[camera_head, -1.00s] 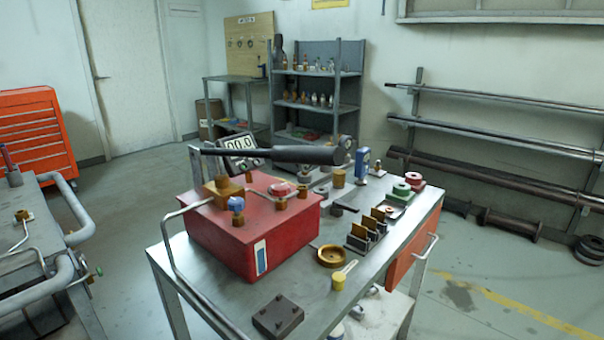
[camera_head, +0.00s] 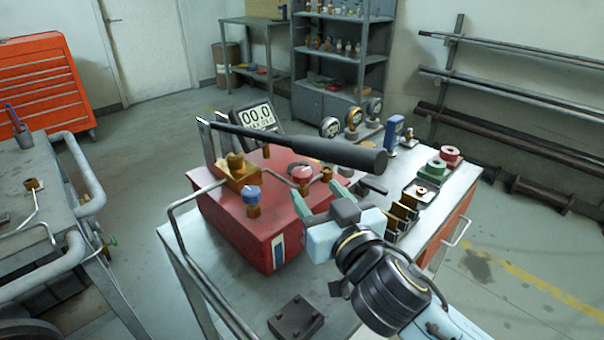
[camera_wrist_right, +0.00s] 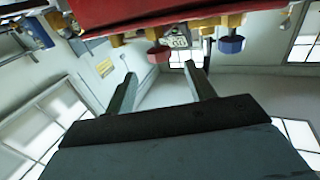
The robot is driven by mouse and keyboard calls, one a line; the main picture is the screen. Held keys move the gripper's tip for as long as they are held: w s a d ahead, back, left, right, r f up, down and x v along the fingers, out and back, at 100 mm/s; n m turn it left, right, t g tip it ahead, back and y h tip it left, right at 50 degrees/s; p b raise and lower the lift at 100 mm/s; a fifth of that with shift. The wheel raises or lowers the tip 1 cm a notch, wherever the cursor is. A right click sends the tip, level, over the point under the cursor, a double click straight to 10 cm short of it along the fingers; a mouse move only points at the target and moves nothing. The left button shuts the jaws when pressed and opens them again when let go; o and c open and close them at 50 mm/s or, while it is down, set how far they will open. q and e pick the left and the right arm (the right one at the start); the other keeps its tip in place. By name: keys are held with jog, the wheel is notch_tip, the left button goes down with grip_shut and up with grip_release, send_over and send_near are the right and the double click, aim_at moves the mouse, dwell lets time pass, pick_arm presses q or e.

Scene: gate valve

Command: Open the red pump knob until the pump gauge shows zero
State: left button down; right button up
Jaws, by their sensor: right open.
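The red pump knob (camera_head: 301,174) sits on brass fittings on top of the red pump box (camera_head: 240,230). It also shows in the right wrist view (camera_wrist_right: 158,54), just beyond and between the fingertips. My right gripper (camera_head: 312,190) is open and empty, its fingers pointing at the knob from the front right; I see no contact. Both fingers show apart in the right wrist view (camera_wrist_right: 160,75). The digital pump gauge (camera_head: 257,116) behind the box appears to read 00.0. My left gripper is not in view.
A blue knob (camera_head: 251,194) stands left of the red one. A long black-gripped lever (camera_head: 300,145) passes above the box. Brass parts (camera_head: 403,212) stand right of my gripper. A dark block (camera_head: 295,320) lies at the table's front.

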aim_at(306, 179)
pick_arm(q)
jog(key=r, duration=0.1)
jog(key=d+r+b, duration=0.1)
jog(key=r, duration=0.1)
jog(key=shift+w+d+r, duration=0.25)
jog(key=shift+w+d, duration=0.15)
pick_arm(e)
jog(key=x, duration=0.7)
jog(key=shift+w+a, duration=0.1)
jog(key=shift+w, duration=0.25)
jog(key=c, duration=1)
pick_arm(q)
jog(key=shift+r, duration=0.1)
pick_arm(e)
jog(key=shift+o, duration=0.2)
